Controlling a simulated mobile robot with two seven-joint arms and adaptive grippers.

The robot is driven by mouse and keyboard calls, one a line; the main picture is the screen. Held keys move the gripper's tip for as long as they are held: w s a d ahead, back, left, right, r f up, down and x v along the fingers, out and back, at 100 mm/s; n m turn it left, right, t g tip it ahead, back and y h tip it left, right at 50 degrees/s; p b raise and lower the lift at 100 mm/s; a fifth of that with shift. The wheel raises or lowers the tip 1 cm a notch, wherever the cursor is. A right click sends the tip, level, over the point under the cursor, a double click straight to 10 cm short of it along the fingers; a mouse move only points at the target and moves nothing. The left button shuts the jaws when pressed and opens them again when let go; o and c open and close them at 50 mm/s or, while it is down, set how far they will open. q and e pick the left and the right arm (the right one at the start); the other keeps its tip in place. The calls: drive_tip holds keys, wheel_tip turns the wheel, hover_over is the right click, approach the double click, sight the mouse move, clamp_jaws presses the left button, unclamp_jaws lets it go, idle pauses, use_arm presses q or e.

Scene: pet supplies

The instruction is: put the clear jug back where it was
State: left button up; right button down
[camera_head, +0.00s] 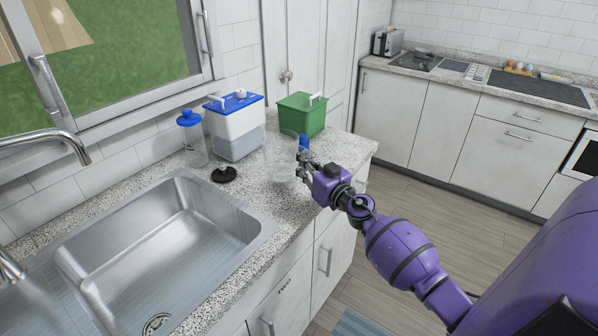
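The clear jug (279,160) is see-through and faint against the speckled counter, to the right of the sink. A blue part (303,141), seemingly its handle, shows at its right side. My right gripper (301,162) reaches in from the right, and its fingers appear closed around this handle. The fingertips are small and partly hidden. I cannot tell whether the jug's base touches the counter. My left gripper is not in view.
A blue-lidded clear bottle (193,140), a white bin with a blue lid (236,128) and a green box (301,115) stand along the wall. A black round object (224,174) lies near the sink (165,250). Counter (262,205) in front of the jug is clear.

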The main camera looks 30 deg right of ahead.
drive_tip(key=f+b, duration=0.2)
drive_tip(key=f, duration=0.1)
drive_tip(key=shift+w+d+f+b, duration=0.1)
drive_tip(key=shift+w+d+b, duration=0.2)
drive_tip(key=shift+b, duration=0.1)
drive_tip(key=shift+f+b, duration=0.25)
drive_tip(key=shift+b, duration=0.05)
drive_tip(key=shift+r, duration=0.3)
drive_tip(key=c, duration=2.5)
unclamp_jaws()
drive_tip(key=shift+f, duration=0.2)
drive_tip(key=o, duration=0.6)
drive_tip(key=shift+o, duration=0.7)
